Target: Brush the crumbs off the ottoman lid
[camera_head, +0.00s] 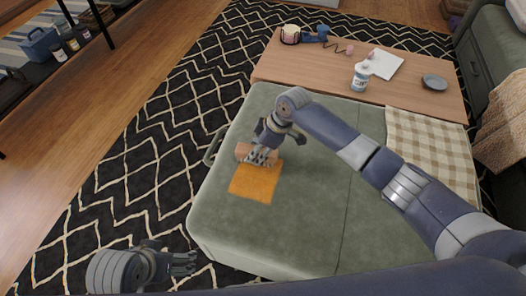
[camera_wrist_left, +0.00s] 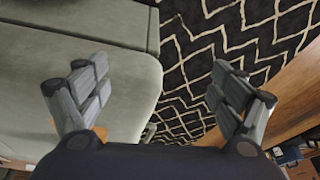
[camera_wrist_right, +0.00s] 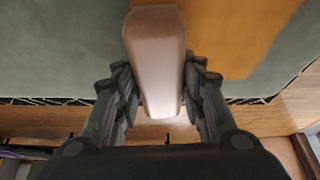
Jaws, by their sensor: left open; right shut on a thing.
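The green ottoman (camera_head: 310,215) fills the middle of the head view, and its lid also shows in the left wrist view (camera_wrist_left: 70,80). My right gripper (camera_head: 264,150) is over the lid's left part, shut on a brown, block-shaped brush (camera_head: 243,152). In the right wrist view the brush (camera_wrist_right: 157,50) sticks out between the fingers. An orange square (camera_head: 255,183) lies flat on the lid beside the brush. I cannot make out any crumbs; the brush's underside is hidden. My left gripper (camera_head: 185,263) is open and empty, off the ottoman's near left corner.
A checkered cloth (camera_head: 430,150) covers the lid's right end. Behind stands a wooden table (camera_head: 300,72) with a white bottle (camera_head: 361,77), a paper (camera_head: 388,64) and a dark dish (camera_head: 434,82). A loop handle (camera_head: 211,150) juts from the ottoman's left side. The patterned rug (camera_head: 130,165) is clear.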

